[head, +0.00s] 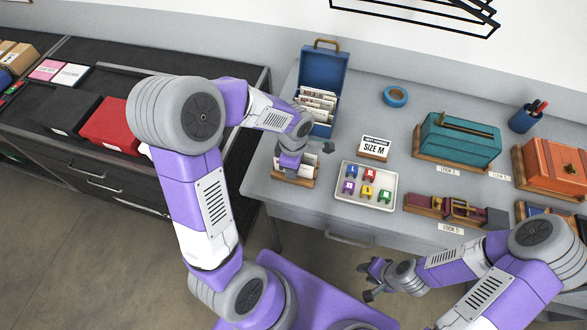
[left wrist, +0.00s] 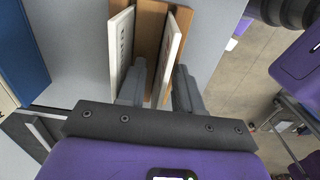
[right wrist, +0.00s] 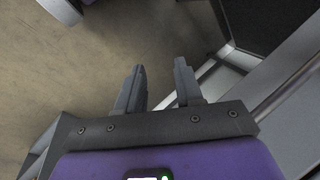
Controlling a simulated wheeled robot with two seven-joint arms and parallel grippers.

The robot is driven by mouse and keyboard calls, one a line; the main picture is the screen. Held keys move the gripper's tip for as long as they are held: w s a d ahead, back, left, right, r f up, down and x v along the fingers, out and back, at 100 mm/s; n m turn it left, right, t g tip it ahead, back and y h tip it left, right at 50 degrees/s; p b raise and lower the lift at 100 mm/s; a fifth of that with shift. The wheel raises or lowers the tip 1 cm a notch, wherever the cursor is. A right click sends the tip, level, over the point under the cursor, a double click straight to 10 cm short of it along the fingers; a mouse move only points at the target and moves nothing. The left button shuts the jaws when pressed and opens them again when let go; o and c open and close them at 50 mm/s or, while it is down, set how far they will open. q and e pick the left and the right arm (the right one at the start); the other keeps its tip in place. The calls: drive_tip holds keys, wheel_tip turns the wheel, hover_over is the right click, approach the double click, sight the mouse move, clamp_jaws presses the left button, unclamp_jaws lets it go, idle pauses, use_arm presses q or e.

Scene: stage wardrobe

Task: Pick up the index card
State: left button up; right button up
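A white index card (left wrist: 172,50) stands on edge in a small wooden holder (left wrist: 150,35) in the left wrist view. A second white card or panel (left wrist: 121,45), with dark print, stands along the holder's left side. My left gripper (left wrist: 160,88) is open, with its fingers on either side of the right-hand card and small gaps showing. In the head view my left gripper (head: 291,168) is over the holder (head: 306,183) at the table's front left and hides part of it. My right gripper (head: 369,280) is open and empty in front of the table; its spread fingers show in the right wrist view (right wrist: 158,90).
A blue box of cards (head: 322,80) stands open behind the holder. A white tray (head: 338,197) with small coloured lettered pieces is to the right, near a "SIZE M" sign (head: 374,147). A teal case (head: 458,139) and orange case (head: 555,165) stand farther right.

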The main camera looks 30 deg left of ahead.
use_arm(q)
clamp_jaws()
